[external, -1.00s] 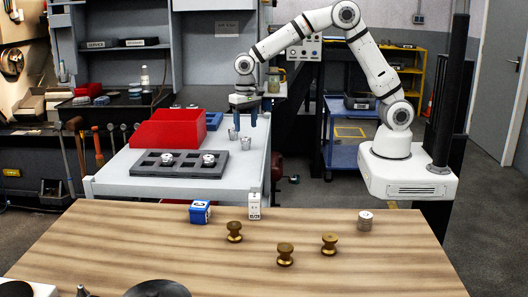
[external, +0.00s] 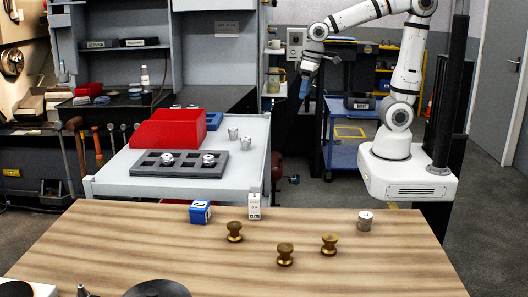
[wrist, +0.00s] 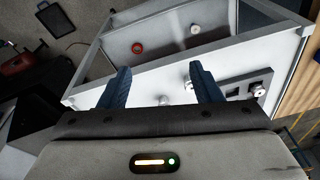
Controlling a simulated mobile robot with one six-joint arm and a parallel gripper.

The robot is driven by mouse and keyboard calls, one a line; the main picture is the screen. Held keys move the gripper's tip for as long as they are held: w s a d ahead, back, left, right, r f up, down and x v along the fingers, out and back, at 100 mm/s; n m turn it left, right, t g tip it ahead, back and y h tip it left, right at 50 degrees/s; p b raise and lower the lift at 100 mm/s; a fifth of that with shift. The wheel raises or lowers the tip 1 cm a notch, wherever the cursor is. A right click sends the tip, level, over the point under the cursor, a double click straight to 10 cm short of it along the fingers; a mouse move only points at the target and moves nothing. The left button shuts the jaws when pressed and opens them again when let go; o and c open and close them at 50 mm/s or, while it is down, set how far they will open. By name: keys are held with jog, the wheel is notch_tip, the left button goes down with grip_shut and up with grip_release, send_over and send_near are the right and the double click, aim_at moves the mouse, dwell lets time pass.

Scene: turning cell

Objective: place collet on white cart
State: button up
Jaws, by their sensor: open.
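The white cart (external: 110,182) stands behind the wooden table in the external view. Two small silver collets (external: 233,133) (external: 248,143) stand close together on its top, right of the red bin; I cannot tell whether they touch. My gripper (external: 304,90) is raised to the right of the cart, apart from the collets, with its blue fingers pointing down. In the wrist view the fingers are spread (wrist: 161,88) with nothing gripped. Two small pale pieces (wrist: 163,100) (wrist: 188,86) show beyond and between them, on the light cart surface.
A red bin (external: 167,129) and a dark slotted tray (external: 190,170) with two silver pieces occupy the cart. A blue trolley (external: 342,155) stands behind.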

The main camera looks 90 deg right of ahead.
jog(key=s+f+n+t, duration=0.1)
jog(key=s+f+n, duration=0.1)
jog(key=s, duration=0.7)
jog(key=shift+s+d+f+n, duration=0.25)
jog(key=shift+d+n, duration=0.15)
